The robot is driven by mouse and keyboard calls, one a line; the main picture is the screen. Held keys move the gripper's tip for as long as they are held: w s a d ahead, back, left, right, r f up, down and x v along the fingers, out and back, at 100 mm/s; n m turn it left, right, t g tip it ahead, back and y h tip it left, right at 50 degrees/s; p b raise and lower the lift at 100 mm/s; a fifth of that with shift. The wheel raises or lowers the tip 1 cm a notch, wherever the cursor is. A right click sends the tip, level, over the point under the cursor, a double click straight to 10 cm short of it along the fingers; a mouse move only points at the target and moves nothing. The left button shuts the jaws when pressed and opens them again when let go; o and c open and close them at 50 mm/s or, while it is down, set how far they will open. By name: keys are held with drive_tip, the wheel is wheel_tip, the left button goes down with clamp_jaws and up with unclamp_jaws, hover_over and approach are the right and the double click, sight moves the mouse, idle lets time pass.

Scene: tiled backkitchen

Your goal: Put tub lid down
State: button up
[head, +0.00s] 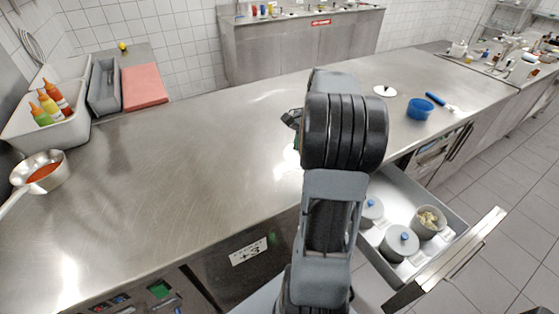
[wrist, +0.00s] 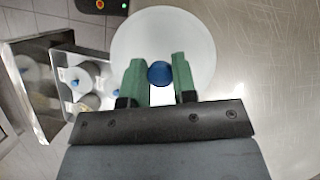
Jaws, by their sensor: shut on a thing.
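My gripper (wrist: 160,76) has green fingers, one on each side of the blue knob of a round, pale tub lid (wrist: 190,40). It is shut on that knob. In the wrist view the lid lies flat to the camera, with steel worktop to its right; I cannot tell whether it touches the worktop. In the head view my arm hides the lid and most of the gripper. The open drawer (head: 458,246) holds lidded tubs with blue knobs (head: 401,244) and an open tub (head: 428,222) with pale contents.
The steel worktop (head: 200,150) is broadly clear left of my arm. At the right stand a blue bowl (head: 420,109), a blue-handled utensil (head: 436,99) and a white disc (head: 385,91). A saucepan (head: 40,175), sauce bottles (head: 48,103) and a red board (head: 144,86) are at the left.

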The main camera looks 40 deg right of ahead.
drive_tip(key=w+a+f, duration=0.1)
drive_tip(key=w+f, duration=0.1)
drive_tip(key=w+a+f, duration=0.1)
drive_tip(key=w+f, duration=0.3)
drive_tip(key=f, duration=0.1)
drive_tip(key=shift+w+a+p, duration=0.3)
drive_tip(key=shift+w+a, duration=0.05)
drive_tip(key=shift+a, duration=0.05)
drive_tip(key=shift+w+f, duration=0.1)
drive_tip(key=shift+f, duration=1.45)
drive_tip(key=shift+f, duration=0.1)
drive_tip(key=shift+f, duration=0.1)
drive_tip(key=o, duration=0.9)
